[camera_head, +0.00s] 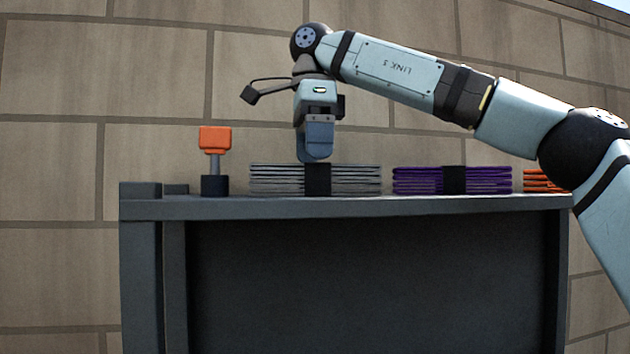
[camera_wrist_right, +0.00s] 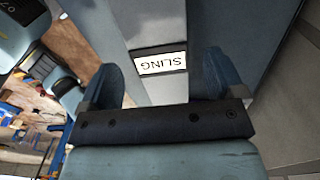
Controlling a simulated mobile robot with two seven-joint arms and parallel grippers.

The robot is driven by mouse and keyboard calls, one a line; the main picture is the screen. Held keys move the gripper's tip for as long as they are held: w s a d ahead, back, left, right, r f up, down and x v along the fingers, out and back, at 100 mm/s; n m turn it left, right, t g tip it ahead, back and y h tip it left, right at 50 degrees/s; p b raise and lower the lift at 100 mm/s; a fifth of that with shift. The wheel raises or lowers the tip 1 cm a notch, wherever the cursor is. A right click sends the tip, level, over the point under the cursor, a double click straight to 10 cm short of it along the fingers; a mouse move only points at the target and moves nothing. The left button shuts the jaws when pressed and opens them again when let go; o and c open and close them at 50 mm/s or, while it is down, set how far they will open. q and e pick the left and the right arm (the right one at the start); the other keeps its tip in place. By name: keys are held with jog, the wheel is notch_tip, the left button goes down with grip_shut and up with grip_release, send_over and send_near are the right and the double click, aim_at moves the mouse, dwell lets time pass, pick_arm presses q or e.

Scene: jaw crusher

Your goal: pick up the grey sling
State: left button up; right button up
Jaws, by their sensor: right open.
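The grey sling (camera_head: 282,180) lies folded in a flat stack on the dark grey bench top, with a black band (camera_head: 318,180) around its middle. My right gripper (camera_head: 317,158) points down directly over that band, its fingertips at about the height of the stack's top. In the right wrist view my right gripper (camera_wrist_right: 165,85) is open, with a finger at each side. A white label reading "SLING" (camera_wrist_right: 161,64) shows between and beyond the fingers. I cannot tell whether the fingers touch the sling. My left gripper is not in view.
The dark grey bench (camera_head: 370,206) stands before a stone-block wall (camera_head: 60,80). An orange-headed tool (camera_head: 215,139) stands upright left of the grey sling. A purple sling (camera_head: 425,180) lies close to its right, then an orange one (camera_head: 540,181) partly behind my arm.

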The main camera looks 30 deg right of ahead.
aim_at(315, 178)
jog(key=f, duration=0.5)
jog(key=shift+w+d+f, duration=0.1)
jog(key=shift+d, duration=0.1)
jog(key=shift+a, duration=0.15)
jog(key=c, duration=1.3)
jog(key=shift+r, duration=0.2)
